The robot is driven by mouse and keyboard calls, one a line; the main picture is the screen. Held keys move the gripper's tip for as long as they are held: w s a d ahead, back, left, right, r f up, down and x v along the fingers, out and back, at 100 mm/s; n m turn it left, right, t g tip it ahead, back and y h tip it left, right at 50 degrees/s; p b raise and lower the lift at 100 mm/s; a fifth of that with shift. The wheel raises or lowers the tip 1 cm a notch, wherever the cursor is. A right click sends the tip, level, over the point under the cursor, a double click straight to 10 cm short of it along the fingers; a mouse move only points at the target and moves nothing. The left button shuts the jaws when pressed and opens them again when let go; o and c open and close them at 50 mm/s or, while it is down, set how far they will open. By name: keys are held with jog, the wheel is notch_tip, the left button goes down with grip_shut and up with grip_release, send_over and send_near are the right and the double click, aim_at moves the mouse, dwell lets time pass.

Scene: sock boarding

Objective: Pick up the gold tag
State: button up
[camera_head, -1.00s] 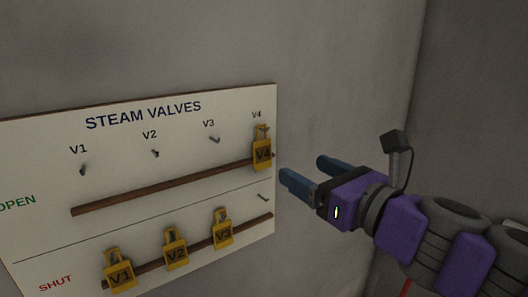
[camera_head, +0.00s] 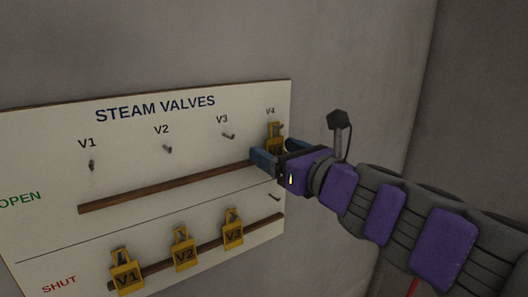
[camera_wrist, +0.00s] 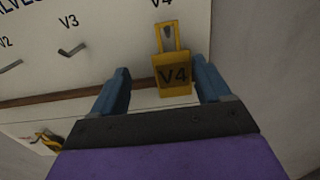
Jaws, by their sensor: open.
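The gold V4 tag (camera_wrist: 174,74) hangs on its hook in the OPEN row, at the right end of the board. In the head view the V4 tag (camera_head: 274,132) is partly hidden by my gripper (camera_head: 270,160). In the wrist view my gripper (camera_wrist: 165,85) is open, with one blue finger on each side of the tag. The tag is nearer the right finger, and a wider gap shows on the left. I cannot tell whether either finger touches it. Gold tags V1 (camera_head: 126,276), V2 (camera_head: 183,254) and V3 (camera_head: 233,233) hang in the SHUT row.
The STEAM VALVES board (camera_head: 185,135) is on a grey wall. A wooden rail (camera_head: 165,188) runs along the OPEN row, and another runs behind the lower tags. Hooks V1, V2 and V3 above are bare, as is the lower right hook (camera_head: 275,196).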

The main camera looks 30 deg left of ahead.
aim_at(280, 140)
jog(key=shift+w+a+f, duration=0.25)
jog(key=shift+w+a, duration=0.15)
jog(key=shift+a, duration=0.2)
jog(key=shift+w+d+r, duration=0.1)
jog(key=shift+w, duration=0.25)
jog(key=d, duration=0.1)
jog(key=d+r, duration=0.1)
jog(key=d, duration=0.1)
jog(key=shift+d, duration=0.3)
jog(key=a, duration=0.3)
jog(key=shift+w+a+f, duration=0.1)
jog(key=shift+f, duration=0.15)
jog(key=c, duration=0.4)
jog(key=shift+a, duration=0.3)
jog(key=shift+c, duration=0.5)
jog(key=c, duration=0.3)
jog(key=shift+w+d, duration=0.15)
jog(key=shift+d, duration=0.35)
jog(key=c, duration=0.3)
grip_shut()
